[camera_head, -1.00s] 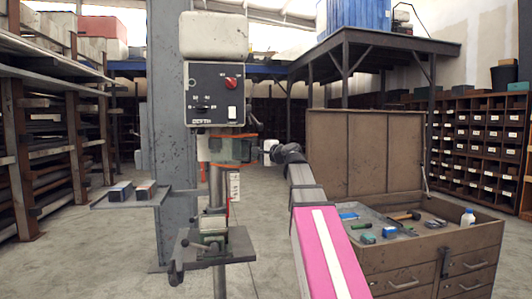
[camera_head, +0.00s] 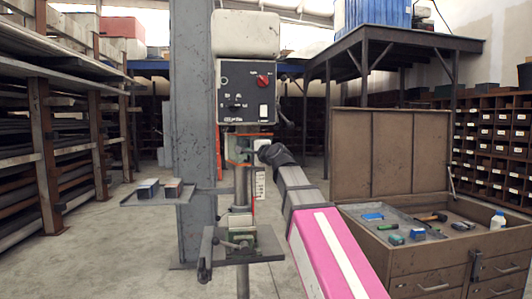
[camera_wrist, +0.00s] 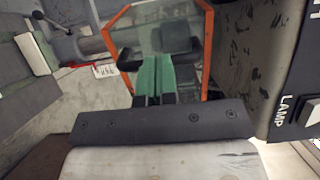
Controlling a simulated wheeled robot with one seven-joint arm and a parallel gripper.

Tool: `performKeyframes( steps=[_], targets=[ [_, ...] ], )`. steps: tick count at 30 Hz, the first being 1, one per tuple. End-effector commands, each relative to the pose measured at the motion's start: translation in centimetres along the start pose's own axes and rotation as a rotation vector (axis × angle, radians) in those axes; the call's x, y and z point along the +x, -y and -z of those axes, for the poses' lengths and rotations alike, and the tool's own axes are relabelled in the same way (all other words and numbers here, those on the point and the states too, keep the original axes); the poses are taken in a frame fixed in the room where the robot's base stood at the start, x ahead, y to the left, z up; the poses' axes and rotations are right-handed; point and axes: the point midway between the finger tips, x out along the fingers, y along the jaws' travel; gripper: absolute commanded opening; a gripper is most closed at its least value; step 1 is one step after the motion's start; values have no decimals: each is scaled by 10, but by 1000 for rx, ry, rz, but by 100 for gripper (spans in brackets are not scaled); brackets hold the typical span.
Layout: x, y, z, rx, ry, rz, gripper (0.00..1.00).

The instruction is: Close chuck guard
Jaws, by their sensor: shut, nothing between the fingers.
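The chuck guard (camera_head: 227,148) is a clear panel in an orange frame, below the control box of the drill press (camera_head: 246,92). In the wrist view the guard (camera_wrist: 207,50) fills the upper middle, with its frame standing around and beyond my fingers. My gripper (camera_wrist: 153,62) shows there as two green fingers pressed together, with nothing between them. The fingertips overlap the clear panel; whether they touch it I cannot tell. In the head view my arm reaches in from the lower right to the right side of the guard and covers part of it.
The drill table with a vise (camera_head: 238,238) lies below. A small side tray (camera_head: 158,196) with boxes is at left. An open tool cabinet (camera_head: 405,258) stands at right. The control box with its lamp switch (camera_wrist: 312,112) is close to my gripper in the wrist view.

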Motion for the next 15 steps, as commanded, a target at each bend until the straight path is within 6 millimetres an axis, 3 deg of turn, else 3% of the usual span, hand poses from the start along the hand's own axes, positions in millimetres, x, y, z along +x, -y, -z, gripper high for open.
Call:
performKeyframes(
  steps=[6,15],
  targets=[
    [29,1,-27,0,1,0,0],
    [51,0,-43,0,0,0,0]
  ],
)
